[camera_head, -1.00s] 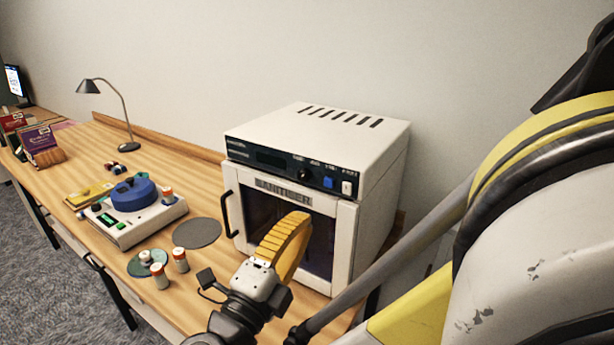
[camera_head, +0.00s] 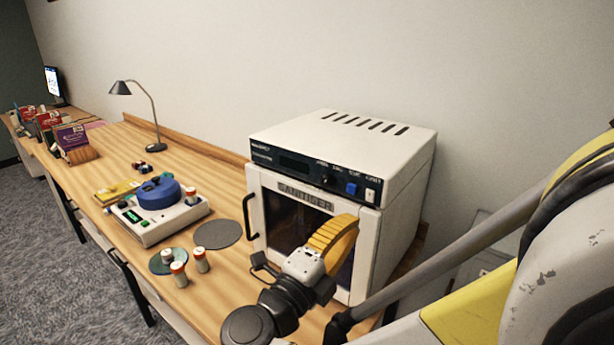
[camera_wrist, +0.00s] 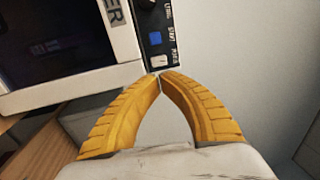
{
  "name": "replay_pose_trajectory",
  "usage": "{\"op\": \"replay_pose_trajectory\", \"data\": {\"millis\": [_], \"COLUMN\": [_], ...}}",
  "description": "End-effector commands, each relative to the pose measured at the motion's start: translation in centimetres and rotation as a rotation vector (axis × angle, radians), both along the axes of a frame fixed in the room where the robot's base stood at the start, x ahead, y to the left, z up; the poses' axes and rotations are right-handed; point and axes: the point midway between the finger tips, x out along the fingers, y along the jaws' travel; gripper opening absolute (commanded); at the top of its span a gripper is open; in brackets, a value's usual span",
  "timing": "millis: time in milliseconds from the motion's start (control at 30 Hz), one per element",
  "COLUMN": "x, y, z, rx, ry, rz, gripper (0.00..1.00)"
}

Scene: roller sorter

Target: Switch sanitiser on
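The sanitiser (camera_head: 340,150) is a white box on the wooden desk, with a dark door window and a black control strip along its top front. Its door is shut. On the strip are a dark knob (camera_head: 325,180), a blue button (camera_head: 351,189) and a white switch (camera_head: 370,195). In the wrist view the blue button (camera_wrist: 155,39) and white switch (camera_wrist: 160,61) show just beyond the fingertips. My gripper (camera_wrist: 160,76) has its yellow fingers together at the tips, with nothing between them. In the head view it is in front of the door's right part.
Left of the sanitiser stands a white device with a blue top (camera_head: 158,195). Several small orange-and-white bottles (camera_head: 180,273) and a grey round mat (camera_head: 217,234) lie nearby. A desk lamp (camera_head: 150,110) stands behind. The door handle (camera_head: 250,217) sticks out at left.

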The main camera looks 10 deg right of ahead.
Motion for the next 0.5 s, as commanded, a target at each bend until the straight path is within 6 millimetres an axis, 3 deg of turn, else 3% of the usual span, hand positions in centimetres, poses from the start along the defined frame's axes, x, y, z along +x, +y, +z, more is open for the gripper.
{"op": "replay_pose_trajectory", "data": {"millis": [200, 500], "x": [3.0, 5.1], "y": [-3.3, -5.2], "z": [0.5, 1.1], "rx": [0.001, 0.0], "ry": [-0.001, 0.0], "rz": [-0.005, -0.001], "gripper": [0.0, 0.0]}}
